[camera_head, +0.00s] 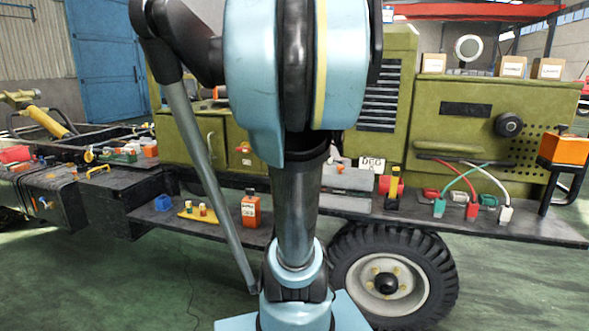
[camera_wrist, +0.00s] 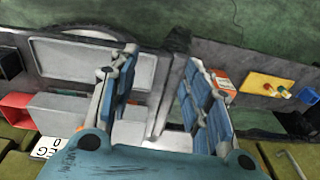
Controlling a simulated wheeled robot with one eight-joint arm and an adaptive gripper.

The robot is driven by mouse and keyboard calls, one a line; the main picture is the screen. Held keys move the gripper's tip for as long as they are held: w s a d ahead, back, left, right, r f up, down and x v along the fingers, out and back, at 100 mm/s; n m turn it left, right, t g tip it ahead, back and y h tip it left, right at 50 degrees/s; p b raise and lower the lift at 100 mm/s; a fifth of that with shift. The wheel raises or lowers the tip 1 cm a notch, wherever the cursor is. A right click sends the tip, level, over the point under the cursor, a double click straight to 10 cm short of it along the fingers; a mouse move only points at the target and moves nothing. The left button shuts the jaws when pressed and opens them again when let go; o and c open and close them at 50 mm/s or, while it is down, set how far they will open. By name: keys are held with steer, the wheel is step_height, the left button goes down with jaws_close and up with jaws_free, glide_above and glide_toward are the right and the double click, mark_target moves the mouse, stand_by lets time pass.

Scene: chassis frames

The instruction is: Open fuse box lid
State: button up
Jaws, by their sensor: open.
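A grey box (camera_head: 347,180), probably the fuse box, sits on the vehicle's side ledge beside the white DEG plate (camera_head: 371,164), partly hidden behind my arm. In the wrist view a grey box (camera_wrist: 78,112) lies left of my gripper, with a broad grey panel (camera_wrist: 90,62) with a raised rim above it. I cannot tell if this panel is the lid. My gripper (camera_wrist: 160,62) is open over the ledge, its two blue-padded fingers apart with nothing visibly held between them. Its fingers hide part of the box area. The head view does not show the fingers.
An orange box (camera_head: 251,210) and a yellow tray (camera_head: 199,213) with small fuses stand on the lower step to the left. A red-and-yellow part (camera_head: 394,188) and several coloured cable clamps (camera_head: 472,209) lie right of the grey box. A wheel (camera_head: 388,281) is below the ledge.

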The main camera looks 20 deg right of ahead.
stand_by(0.3)
steer(key=s+a+f+n, duration=0.3)
steer(key=s+a+f, duration=0.2)
steer(key=f, duration=0.4)
steer(key=s+a+f+n+t, duration=0.1)
steer(key=s+a+f+n, duration=0.3)
steer(key=f, duration=0.5)
steer(key=s, duration=0.2)
steer(key=shift+s+a+f+n, duration=0.2)
steer(key=shift+s+a+n, duration=0.1)
steer(key=shift+s+a, duration=0.1)
steer(key=shift+s+a+f, duration=0.1)
steer(key=shift+s+f, duration=0.05)
steer(key=shift+f, duration=0.15)
steer(key=c, duration=0.5)
jaws_close()
